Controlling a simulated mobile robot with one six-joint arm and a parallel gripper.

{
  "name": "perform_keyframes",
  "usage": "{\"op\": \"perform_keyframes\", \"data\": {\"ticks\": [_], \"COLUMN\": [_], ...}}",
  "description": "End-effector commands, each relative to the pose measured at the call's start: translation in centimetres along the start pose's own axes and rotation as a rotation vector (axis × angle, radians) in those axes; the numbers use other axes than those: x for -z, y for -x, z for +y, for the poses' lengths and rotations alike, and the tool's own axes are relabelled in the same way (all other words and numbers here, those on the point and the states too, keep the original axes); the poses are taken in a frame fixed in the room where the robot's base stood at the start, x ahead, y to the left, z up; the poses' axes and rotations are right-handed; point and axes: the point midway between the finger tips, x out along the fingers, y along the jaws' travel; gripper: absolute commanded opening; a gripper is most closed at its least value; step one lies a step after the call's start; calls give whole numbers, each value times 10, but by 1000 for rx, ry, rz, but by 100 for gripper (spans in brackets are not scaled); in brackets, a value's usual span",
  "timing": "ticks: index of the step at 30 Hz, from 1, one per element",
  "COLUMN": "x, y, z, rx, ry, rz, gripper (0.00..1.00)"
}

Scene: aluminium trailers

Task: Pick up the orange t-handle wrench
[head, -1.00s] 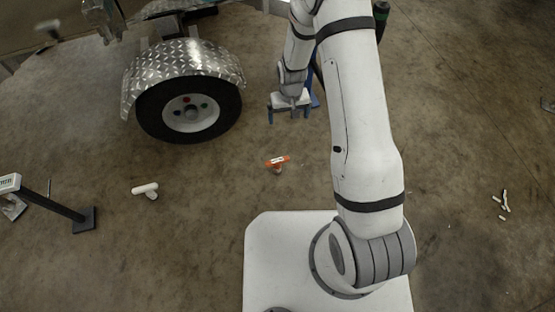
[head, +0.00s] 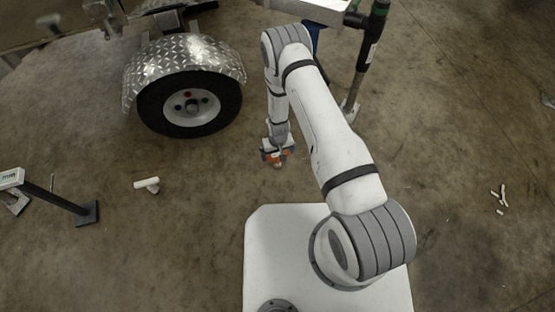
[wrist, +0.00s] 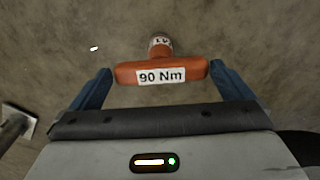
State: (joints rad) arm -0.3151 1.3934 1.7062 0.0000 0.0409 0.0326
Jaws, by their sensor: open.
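The orange t-handle wrench (wrist: 195,68) shows in the wrist view with a white "90 Nm" label on its crossbar. Its short stem (wrist: 160,46) points away from my gripper. In the head view the wrench (head: 277,157) is partly hidden under my gripper (head: 277,153). In the wrist view my gripper (wrist: 161,84) is open, with one blue finger near each end of the crossbar. The crossbar lies between or just beyond the fingertips; I cannot tell whether they touch it.
A white t-shaped piece (head: 148,184) lies on the floor to the left. A trailer wheel (head: 190,104) under a diamond-plate fender stands behind it. A dark stand (head: 60,203) is at far left, and small white pieces (head: 500,197) lie at right. The floor between is mostly clear.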

Motion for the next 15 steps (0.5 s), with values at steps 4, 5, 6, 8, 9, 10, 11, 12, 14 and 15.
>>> {"op": "perform_keyframes", "data": {"ticks": [4, 5, 6, 8, 9, 10, 11, 12, 14, 15], "x": [0, 1, 1, 1, 1, 1, 1, 1, 1, 1], "y": [-29, -33, -38, -42, -42, -42, -42, -41, -41, -41], "z": [-1, -1, -1, -1, -1, -1, -1, -1, -1, -1], "rx": [0, 0, 0, 0, 0, 0, 0, 0, 0, 0], "ry": [0, 0, 0, 0, -1, -1, -1, -1, -1, -1], "rz": [-2, -2, -1, -1, -1, -1, -1, -1, -1, -1], "gripper": [100, 100, 100, 100, 100, 100, 100, 100, 100, 98]}}
